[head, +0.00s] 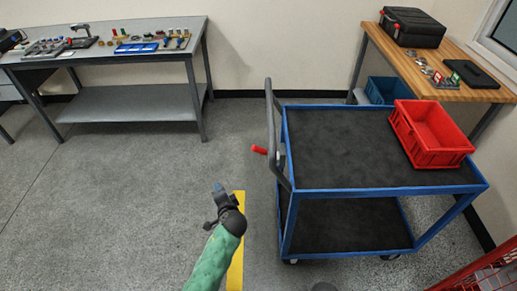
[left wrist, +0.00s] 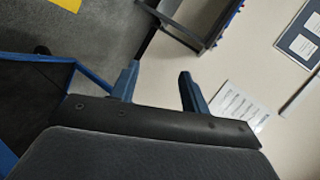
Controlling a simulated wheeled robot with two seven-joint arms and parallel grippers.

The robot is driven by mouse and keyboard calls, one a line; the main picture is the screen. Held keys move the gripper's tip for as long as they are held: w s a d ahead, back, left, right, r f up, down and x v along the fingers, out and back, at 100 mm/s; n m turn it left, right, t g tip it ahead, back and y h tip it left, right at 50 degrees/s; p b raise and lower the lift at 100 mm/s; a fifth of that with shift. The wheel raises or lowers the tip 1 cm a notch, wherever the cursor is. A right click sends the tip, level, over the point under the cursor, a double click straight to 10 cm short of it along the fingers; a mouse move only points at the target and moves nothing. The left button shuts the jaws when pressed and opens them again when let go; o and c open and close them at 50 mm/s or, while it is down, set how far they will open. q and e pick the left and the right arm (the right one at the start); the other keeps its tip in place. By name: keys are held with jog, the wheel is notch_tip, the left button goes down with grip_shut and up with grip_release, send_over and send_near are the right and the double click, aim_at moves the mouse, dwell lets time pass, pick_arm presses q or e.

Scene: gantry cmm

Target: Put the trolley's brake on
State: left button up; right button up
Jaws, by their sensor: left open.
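The trolley (head: 385,189) has a blue frame, two dark shelves and a grey push handle (head: 272,120) at its left end. A red-tipped brake lever (head: 259,150) sticks out to the left of that end, beside the handle. My left gripper (head: 218,190) is in front of the trolley's left end, left of and nearer than the lever, and apart from it. In the left wrist view its two blue fingers (left wrist: 158,78) are spread with nothing between them. Blue trolley frame (left wrist: 75,62) shows at the left there; the lever does not show. My right gripper is not in view.
A red crate (head: 432,135) sits on the trolley's top shelf. A yellow floor strip (head: 237,255) runs beside the trolley. A grey workbench (head: 120,58) stands back left and a wooden table (head: 455,85) back right. The floor left of the trolley is clear.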

aim_at(259, 152)
pick_arm(q)
jog(key=w+d+r+m+t+h, duration=0.1)
jog(key=w+d+m+t, duration=0.1)
jog(key=w+d+m, duration=0.2)
jog(key=w+d+m+t+h, duration=0.2)
jog(key=w+d+m, duration=0.2)
jog(key=w+d, duration=0.1)
jog(key=w+d+r+m+t+h, duration=0.1)
jog(key=w+d+m, duration=0.3)
jog(key=d, duration=0.1)
jog(key=shift+w+r+t, duration=0.35)
jog(key=shift+t, duration=0.05)
jog(key=w+p, duration=0.2)
jog(key=w, duration=0.3)
jog(key=shift+w, duration=1.35)
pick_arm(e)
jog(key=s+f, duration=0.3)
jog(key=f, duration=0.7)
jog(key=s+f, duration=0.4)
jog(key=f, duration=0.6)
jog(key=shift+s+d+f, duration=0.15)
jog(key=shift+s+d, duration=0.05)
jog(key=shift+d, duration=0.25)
pick_arm(q)
jog(key=shift+c, duration=0.5)
grip_shut()
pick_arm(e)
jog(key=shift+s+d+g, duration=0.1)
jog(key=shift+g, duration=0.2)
